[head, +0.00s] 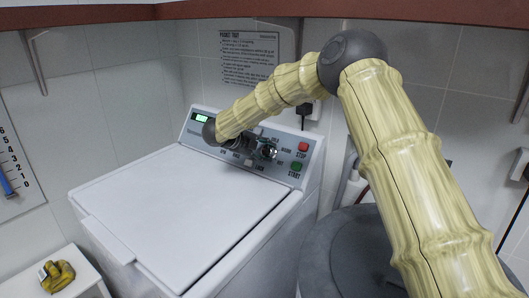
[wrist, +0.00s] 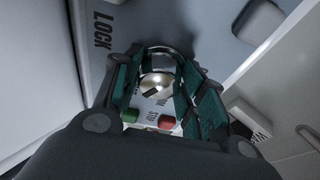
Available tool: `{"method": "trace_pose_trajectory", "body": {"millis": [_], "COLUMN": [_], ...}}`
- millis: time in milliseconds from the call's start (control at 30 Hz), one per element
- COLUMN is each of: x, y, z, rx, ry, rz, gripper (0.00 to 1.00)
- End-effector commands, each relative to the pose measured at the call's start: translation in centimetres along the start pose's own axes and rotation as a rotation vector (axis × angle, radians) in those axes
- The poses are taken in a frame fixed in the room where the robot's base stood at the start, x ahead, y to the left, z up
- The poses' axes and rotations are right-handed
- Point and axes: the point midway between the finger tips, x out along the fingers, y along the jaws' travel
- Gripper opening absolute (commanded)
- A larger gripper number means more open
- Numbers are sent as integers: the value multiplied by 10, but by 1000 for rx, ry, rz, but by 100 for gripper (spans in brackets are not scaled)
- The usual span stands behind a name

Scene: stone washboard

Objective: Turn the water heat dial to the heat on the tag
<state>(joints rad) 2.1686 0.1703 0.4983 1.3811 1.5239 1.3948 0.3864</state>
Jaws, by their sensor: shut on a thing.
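The white washing machine's grey control panel (head: 212,117) stands at the back in the head view. My gripper (head: 268,151) is at the panel, left of the red and green buttons. In the wrist view its dark green finger pads lie on both sides of a round chrome dial (wrist: 157,84), and my gripper (wrist: 156,72) is shut on it. A dark mark shows on the dial's face. In the head view my gripper mostly hides the dial, and its setting is not readable. A yellow bundle (head: 62,276) with a small tag (head: 43,272) lies at lower left; the tag's print is too small to read.
A red STOP button (head: 303,147) and green START button (head: 296,167) sit close right of my gripper. A lit green display (head: 201,118) is at the panel's left. The white lid (head: 170,205) is clear. A grey round bin (head: 345,245) stands right of the machine.

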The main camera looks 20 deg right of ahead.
Motion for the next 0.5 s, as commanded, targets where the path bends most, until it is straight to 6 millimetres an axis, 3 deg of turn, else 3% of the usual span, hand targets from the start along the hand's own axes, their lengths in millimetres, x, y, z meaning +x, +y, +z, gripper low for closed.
{"method": "trace_pose_trajectory", "body": {"millis": [167, 200, 300, 500], "x": [0, 0, 0, 0], "y": [0, 1, 1, 1], "z": [-1, -1, 0, 0], "rx": [-1, -1, -1, -2], "ry": [2, 2, 2, 1], "rz": [1, 1, 1, 1], "gripper": [17, 48, 63, 63]}}
